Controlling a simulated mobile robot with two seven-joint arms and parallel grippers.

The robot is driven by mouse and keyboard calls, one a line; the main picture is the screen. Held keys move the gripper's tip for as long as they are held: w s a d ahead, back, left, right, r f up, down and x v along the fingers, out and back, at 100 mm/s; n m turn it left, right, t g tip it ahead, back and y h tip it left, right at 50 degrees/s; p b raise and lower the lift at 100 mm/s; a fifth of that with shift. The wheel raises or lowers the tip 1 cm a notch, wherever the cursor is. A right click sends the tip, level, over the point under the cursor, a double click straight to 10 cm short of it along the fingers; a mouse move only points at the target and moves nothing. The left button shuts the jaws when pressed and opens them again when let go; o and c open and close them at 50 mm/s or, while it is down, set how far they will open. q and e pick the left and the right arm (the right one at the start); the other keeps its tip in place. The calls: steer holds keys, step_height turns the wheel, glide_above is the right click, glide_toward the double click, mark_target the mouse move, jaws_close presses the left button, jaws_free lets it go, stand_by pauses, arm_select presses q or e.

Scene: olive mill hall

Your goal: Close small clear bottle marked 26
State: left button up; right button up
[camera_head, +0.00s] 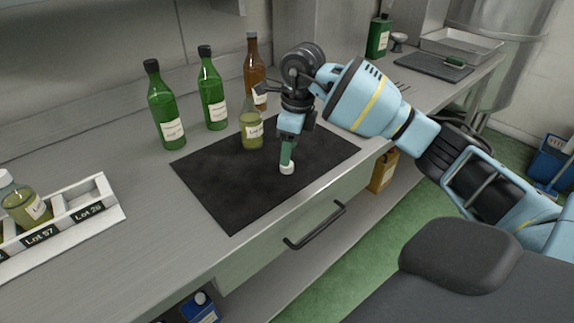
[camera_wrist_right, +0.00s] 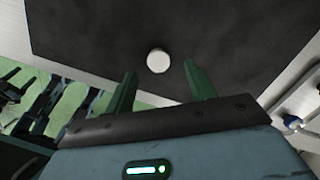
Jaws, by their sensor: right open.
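A small clear bottle (camera_head: 251,132) with yellow-green liquid stands upright on the black mat (camera_head: 215,185). Its label begins "Lot", but I cannot read the number surely. No cap shows on its neck, which is partly against the brown bottle behind. A small white cap (camera_head: 287,168) lies on the mat, right of and nearer than the bottle. My right gripper (camera_head: 286,154) points down just over the cap. In the right wrist view its fingers (camera_wrist_right: 160,72) are apart, with the white cap (camera_wrist_right: 157,61) between and just beyond their tips. My left gripper is not in view.
A white rack (camera_head: 112,213) at left has "Lot 57" and "Lot 26" labels and holds a white-capped bottle (camera_head: 22,203). Green bottles (camera_head: 167,110) (camera_head: 212,92) and a brown bottle (camera_head: 254,65) stand behind the mat. A drawer handle (camera_head: 315,225) juts from the counter front.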

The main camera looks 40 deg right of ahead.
steer(key=f, duration=0.4)
steer(key=shift+w+a, duration=0.1)
steer(key=shift+a, duration=0.1)
steer(key=c, duration=1)
steer(key=shift+r, duration=0.2)
steer(key=shift+r, duration=0.3)
steer(key=r, duration=0.2)
steer(key=shift+s+a+r, duration=0.2)
steer(key=shift+s+r, duration=0.1)
steer(key=shift+s, duration=0.05)
steer(key=s+a, duration=0.2)
steer(key=s, duration=0.2)
steer(key=s+a+r, duration=0.1)
steer(key=s+a, duration=0.1)
steer(key=s, duration=0.3)
steer(key=s+a+b, duration=0.1)
steer(key=s+a, duration=0.1)
steer(key=s, duration=0.2)
steer(key=shift+s+a+r, duration=0.25)
steer(key=shift+s+a, duration=0.05)
steer(key=shift+s, duration=0.05)
